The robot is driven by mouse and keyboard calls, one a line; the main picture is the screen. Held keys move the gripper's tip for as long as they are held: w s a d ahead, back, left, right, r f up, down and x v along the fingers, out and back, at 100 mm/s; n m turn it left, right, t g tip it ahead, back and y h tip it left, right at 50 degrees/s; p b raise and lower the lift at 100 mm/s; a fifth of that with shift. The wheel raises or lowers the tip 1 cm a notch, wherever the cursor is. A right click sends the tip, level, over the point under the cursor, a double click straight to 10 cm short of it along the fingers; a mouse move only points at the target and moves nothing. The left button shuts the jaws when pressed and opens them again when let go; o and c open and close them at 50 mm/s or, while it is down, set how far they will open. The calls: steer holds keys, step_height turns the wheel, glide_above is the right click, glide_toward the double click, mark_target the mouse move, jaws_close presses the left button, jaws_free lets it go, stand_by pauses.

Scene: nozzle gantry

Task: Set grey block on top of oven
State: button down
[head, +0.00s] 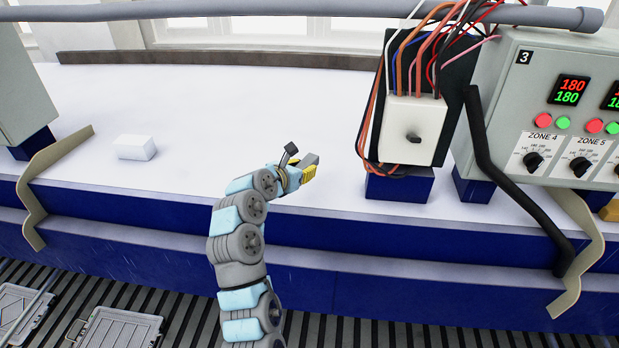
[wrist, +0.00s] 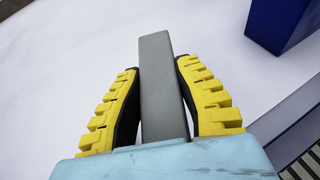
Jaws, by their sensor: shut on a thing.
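The grey block (wrist: 162,85) is a long, plain bar between the two yellow-padded fingers of my gripper (wrist: 160,95) in the wrist view. The fingers are shut on it, and its far end sticks out past them. In the head view my gripper (head: 303,173) is near the middle, with the grey block (head: 307,160) showing small at its tip. The oven appears to be the long blue body with a flat white top (head: 230,110). My gripper is over the front part of this top. I cannot tell whether the block touches it.
A white block (head: 135,147) lies on the white top at left. A wired white box (head: 412,128) on a blue base and a grey control panel (head: 545,110) stand at right. The top's middle and back are clear.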

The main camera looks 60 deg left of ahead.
mark_target(310, 187)
steer(key=shift+w+a+f+p, duration=0.2)
steer(key=shift+w+a+f, duration=0.05)
steer(key=shift+w+f, duration=0.45)
steer(key=shift+w+a+f+p, duration=0.2)
steer(key=shift+w+f, duration=0.4)
steer(key=shift+f, duration=0.1)
steer(key=shift+f+p, duration=0.6)
steer(key=shift+f, duration=0.95)
steer(key=shift+f, duration=0.1)
steer(key=c, duration=0.8)
jaws_free()
steer(key=shift+c, duration=0.2)
steer(key=shift+b+v, duration=1.35)
steer(key=shift+v, duration=4.7)
